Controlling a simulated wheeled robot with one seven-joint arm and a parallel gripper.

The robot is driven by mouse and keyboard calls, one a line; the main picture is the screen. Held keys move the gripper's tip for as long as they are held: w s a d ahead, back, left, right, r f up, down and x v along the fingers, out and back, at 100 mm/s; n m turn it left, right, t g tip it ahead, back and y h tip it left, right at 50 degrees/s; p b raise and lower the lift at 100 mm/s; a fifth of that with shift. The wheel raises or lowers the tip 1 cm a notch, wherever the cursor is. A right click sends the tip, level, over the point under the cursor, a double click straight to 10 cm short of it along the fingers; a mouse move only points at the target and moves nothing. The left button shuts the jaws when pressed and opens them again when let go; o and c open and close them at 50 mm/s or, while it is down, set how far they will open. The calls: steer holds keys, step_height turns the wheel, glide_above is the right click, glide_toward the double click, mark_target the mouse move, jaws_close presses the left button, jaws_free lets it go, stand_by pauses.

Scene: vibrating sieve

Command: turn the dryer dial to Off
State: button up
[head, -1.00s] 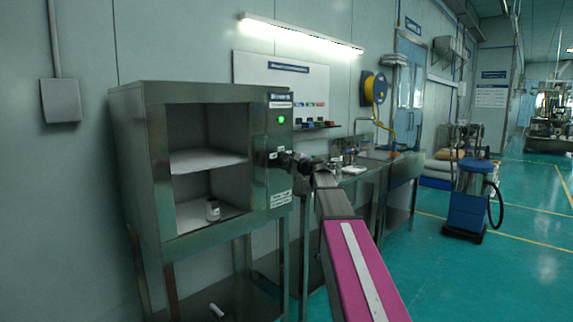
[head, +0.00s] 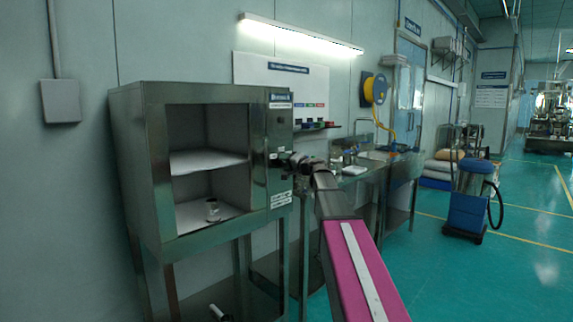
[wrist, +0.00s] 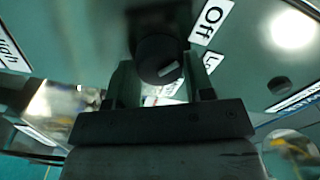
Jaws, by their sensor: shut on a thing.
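The steel dryer (head: 190,92) stands on legs at the left in the head view, its control strip (head: 279,125) on the right of its front. My gripper (head: 289,160) reaches that strip and hides the dial there. In the wrist view, the round black dial (wrist: 158,57) sits between the two fingers of my gripper (wrist: 161,76), which is shut on it. A white mark shows on the dial's lower right. The "Off" label (wrist: 212,20) is up and right of the dial, and a "High" label (wrist: 12,50) is at the far left. The green lamp is dark.
A small jar (head: 212,211) stands on the dryer's lower shelf. A steel sink bench (head: 375,165) stands behind my arm. A blue vacuum cleaner (head: 468,200) is on the floor at the right. The green floor (head: 500,280) at the front right is clear.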

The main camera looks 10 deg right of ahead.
steer(key=shift+n, duration=0.4)
steer(key=o, duration=0.9)
steer(key=shift+s, duration=0.1)
steer(key=v, duration=1)
steer(key=shift+s+d, duration=0.2)
steer(key=shift+s, duration=0.05)
steer(key=shift+f, duration=0.1)
